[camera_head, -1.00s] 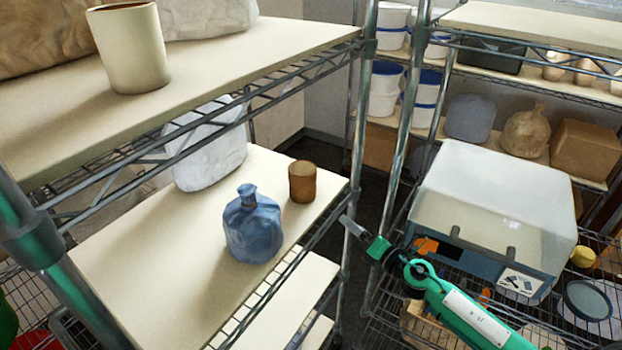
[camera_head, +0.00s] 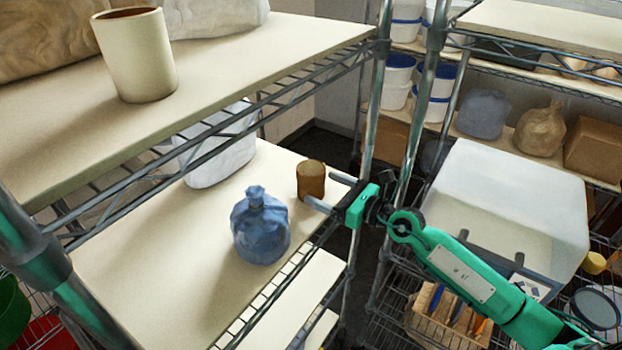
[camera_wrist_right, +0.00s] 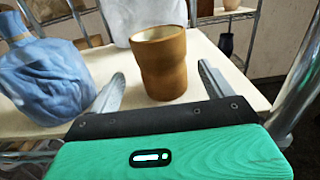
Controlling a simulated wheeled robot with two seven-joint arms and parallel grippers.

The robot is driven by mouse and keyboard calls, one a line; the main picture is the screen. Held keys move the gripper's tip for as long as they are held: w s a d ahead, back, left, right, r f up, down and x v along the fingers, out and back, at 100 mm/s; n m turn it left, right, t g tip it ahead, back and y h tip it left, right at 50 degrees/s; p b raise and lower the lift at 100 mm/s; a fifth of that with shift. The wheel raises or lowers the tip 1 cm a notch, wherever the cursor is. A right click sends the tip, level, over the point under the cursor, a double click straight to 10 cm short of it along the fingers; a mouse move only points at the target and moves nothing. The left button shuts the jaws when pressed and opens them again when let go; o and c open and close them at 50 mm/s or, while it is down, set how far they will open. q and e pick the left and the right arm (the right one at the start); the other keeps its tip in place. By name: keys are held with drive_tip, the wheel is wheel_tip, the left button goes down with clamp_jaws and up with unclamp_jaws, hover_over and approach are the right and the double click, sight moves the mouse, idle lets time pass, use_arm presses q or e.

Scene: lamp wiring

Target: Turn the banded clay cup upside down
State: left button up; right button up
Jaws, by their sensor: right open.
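The brown clay cup (camera_head: 311,179) stands upright, mouth up, on the lower cream shelf board (camera_head: 170,262). In the right wrist view the cup (camera_wrist_right: 163,68) shows a pale rim and inside, and lies between and ahead of my two fingers. I cannot make out clear bands on it. A taller cream cup (camera_head: 138,55) stands on the upper shelf. My right gripper (camera_head: 325,191) is open, its fingers pointing at the brown cup from the right. It shows empty in the wrist view (camera_wrist_right: 160,92). My left gripper is not in view.
A blue wrapped bundle (camera_head: 261,228) stands left of the brown cup, and a white bundle (camera_head: 218,150) is behind it. A metal shelf post (camera_head: 375,120) rises close to my right gripper. The upper shelf (camera_head: 225,65) overhangs at left. The lower shelf's front left is clear.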

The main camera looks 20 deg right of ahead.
sight(305, 177)
drive_tip(key=shift+w+a, duration=0.45)
drive_tip(key=shift+w, duration=0.15)
drive_tip(key=x, duration=0.1)
drive_tip(key=p+x, duration=0.1)
drive_tip(key=x, duration=0.1)
drive_tip(key=p+x, duration=0.1)
drive_tip(key=shift+w+a+r, duration=0.1)
drive_tip(key=shift+w+r, duration=0.25)
drive_tip(key=shift+r, duration=0.05)
drive_tip(key=shift+w+a+f, duration=0.1)
drive_tip(key=shift+w+a, duration=0.1)
drive_tip(key=shift+w, duration=0.1)
drive_tip(key=shift+s, duration=0.1)
drive_tip(key=c, duration=1.2)
drive_tip(key=shift+o, duration=0.2)
